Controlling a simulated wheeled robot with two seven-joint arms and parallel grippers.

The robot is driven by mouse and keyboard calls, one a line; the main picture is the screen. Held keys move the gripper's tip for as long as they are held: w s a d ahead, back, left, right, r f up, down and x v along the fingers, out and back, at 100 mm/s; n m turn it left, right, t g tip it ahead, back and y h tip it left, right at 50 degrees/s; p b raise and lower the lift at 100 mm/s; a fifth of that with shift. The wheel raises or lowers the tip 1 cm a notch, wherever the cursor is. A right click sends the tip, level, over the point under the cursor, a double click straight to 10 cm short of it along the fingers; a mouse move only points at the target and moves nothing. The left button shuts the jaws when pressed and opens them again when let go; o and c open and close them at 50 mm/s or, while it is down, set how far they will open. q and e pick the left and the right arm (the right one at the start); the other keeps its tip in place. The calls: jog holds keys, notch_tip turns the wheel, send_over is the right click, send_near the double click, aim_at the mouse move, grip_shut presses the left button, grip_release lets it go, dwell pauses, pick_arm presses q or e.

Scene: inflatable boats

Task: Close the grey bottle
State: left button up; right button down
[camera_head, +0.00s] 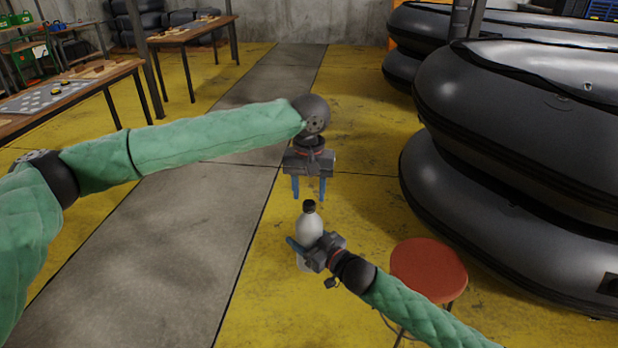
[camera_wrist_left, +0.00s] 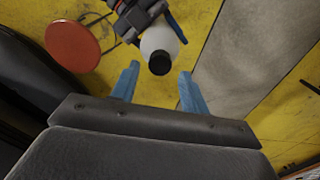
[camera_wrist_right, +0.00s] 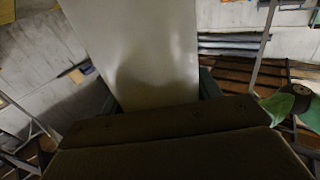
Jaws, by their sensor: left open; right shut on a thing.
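The grey bottle (camera_head: 309,229) stands upright in the head view, with a black cap (camera_head: 309,205) on its top. My right gripper (camera_head: 306,251) is shut around the bottle's body and holds it. In the right wrist view the bottle's pale body (camera_wrist_right: 140,50) fills the space between the fingers. My left gripper (camera_head: 309,190) is open and points down just above the cap, its blue fingers apart and empty. In the left wrist view the black cap (camera_wrist_left: 160,63) lies ahead of the left fingertips (camera_wrist_left: 158,82), roughly between them. I cannot tell how tightly the cap sits.
A red stool (camera_head: 428,266) stands to the right of the bottle. Large black inflatable boats (camera_head: 540,130) are stacked at the right. Wooden tables (camera_head: 120,72) stand at the far left. The yellow and grey floor in the middle is clear.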

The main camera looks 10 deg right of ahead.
pick_arm(q)
jog(key=shift+f, duration=1.3)
grip_shut()
jog(key=m, duration=0.3)
jog(key=shift+m, duration=0.4)
jog(key=m, duration=1.1)
jog(key=shift+o, duration=0.3)
grip_release()
